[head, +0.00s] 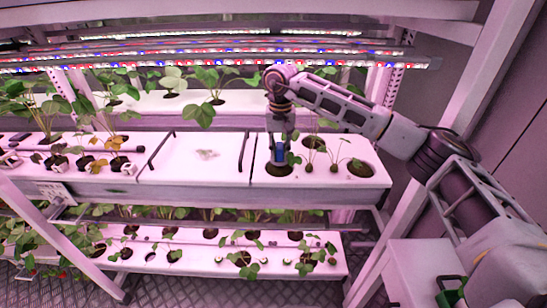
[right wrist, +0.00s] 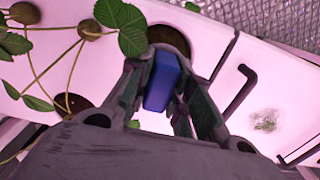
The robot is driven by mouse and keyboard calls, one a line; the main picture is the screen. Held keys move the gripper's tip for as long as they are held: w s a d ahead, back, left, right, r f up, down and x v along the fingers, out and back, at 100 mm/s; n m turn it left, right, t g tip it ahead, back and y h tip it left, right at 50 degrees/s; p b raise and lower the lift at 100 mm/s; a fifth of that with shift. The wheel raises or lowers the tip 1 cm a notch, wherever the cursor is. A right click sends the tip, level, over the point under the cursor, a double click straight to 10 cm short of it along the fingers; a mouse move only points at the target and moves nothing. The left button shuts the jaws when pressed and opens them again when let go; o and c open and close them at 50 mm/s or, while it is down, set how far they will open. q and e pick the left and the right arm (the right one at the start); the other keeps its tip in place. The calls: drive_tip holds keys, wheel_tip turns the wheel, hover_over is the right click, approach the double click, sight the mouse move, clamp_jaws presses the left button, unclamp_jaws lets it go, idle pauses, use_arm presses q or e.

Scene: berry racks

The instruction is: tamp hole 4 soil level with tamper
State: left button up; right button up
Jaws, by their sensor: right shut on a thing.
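My right gripper (head: 280,148) points down over the front-left soil hole (head: 279,172) of the white planter's right section. It is shut on a blue tamper (head: 279,156), which also shows between the fingers in the right wrist view (right wrist: 162,80). The tamper's lower end is at or just over the hole; I cannot tell whether it touches the soil. The same hole shows dark brown beyond the tamper in the wrist view (right wrist: 168,40). No number marks the holes, and the soil level is hard to judge. My left gripper is not in view.
Other soil holes lie at the front right (head: 360,169) and back (head: 313,141). Seedlings with brown plugs (head: 335,167) stand close beside the gripper, leaves near it. A black handle (head: 246,152) is on the left. Lamp bars (head: 210,62) hang above; a rack post (head: 480,70) stands right.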

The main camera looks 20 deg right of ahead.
sight(279, 172)
drive_tip(key=shift+s+r, duration=0.1)
idle(0.3)
drive_tip(key=shift+f+b, duration=0.75)
drive_tip(key=shift+f, duration=0.7)
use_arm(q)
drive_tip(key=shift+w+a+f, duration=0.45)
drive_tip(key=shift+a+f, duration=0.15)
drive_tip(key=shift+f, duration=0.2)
use_arm(e)
drive_tip(key=shift+f, duration=0.1)
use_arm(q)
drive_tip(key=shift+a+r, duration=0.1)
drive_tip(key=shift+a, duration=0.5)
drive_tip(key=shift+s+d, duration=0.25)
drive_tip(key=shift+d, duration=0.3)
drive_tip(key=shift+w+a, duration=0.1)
use_arm(e)
drive_tip(key=shift+f, duration=0.15)
